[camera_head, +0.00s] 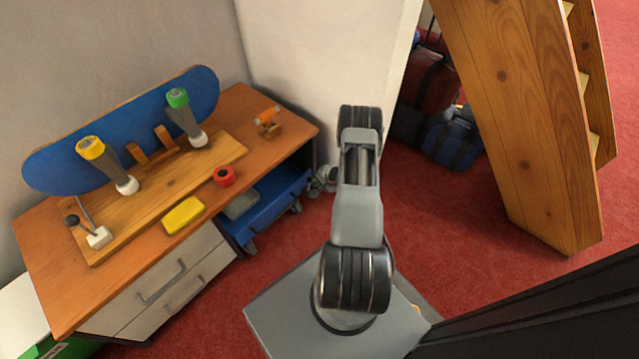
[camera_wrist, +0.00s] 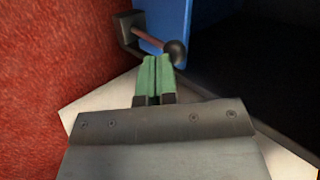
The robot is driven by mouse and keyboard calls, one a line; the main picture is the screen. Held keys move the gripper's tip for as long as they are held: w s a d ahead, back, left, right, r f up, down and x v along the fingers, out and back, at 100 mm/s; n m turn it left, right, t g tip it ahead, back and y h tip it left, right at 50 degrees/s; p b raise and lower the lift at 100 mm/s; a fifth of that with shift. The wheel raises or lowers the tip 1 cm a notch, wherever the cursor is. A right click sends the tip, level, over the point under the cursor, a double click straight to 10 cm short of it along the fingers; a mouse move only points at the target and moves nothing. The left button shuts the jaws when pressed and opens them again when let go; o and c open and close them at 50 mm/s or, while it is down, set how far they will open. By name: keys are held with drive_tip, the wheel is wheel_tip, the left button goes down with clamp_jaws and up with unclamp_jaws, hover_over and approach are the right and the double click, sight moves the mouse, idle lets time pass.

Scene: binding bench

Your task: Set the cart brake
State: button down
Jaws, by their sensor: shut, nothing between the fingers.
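A blue cart (camera_head: 292,196) on small wheels stands under the wooden bench. In the wrist view a blue panel (camera_wrist: 172,18), likely the cart's side, carries a black bracket (camera_wrist: 127,32). A reddish rod with a dark round knob (camera_wrist: 176,52) runs from the bracket, sloping down to the right; it looks like the brake lever. My gripper (camera_wrist: 157,62) has green fingers, shut and empty. Its tips are just below the rod and beside the knob's left side; I cannot tell if they touch. In the head view my arm hides the gripper and the brake.
The bench (camera_head: 245,105) holds a blue skateboard (camera_head: 130,128), a red ring (camera_head: 224,176), a yellow block (camera_head: 183,215) and a black-knobbed lever on a white block (camera_head: 99,237). Wooden steps (camera_head: 520,120) stand at right, with bags (camera_head: 450,140) behind. Red carpet lies clear between.

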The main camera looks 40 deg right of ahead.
drive_tip(key=shift+w, duration=0.1)
drive_tip(key=shift+w+a+r+p, duration=0.15)
drive_tip(key=shift+w+p, duration=0.05)
drive_tip(key=shift+w, duration=0.35)
drive_tip(key=shift+w+a+r+p, duration=0.1)
drive_tip(key=shift+w+r+p, duration=0.05)
drive_tip(key=shift+w, duration=0.4)
drive_tip(key=shift+s, duration=0.1)
drive_tip(key=s+f+p+v, duration=0.1)
drive_tip(key=p+v, duration=0.5)
drive_tip(key=v, duration=0.7)
drive_tip(key=shift+s+d, duration=0.2)
drive_tip(key=shift+d, duration=0.15)
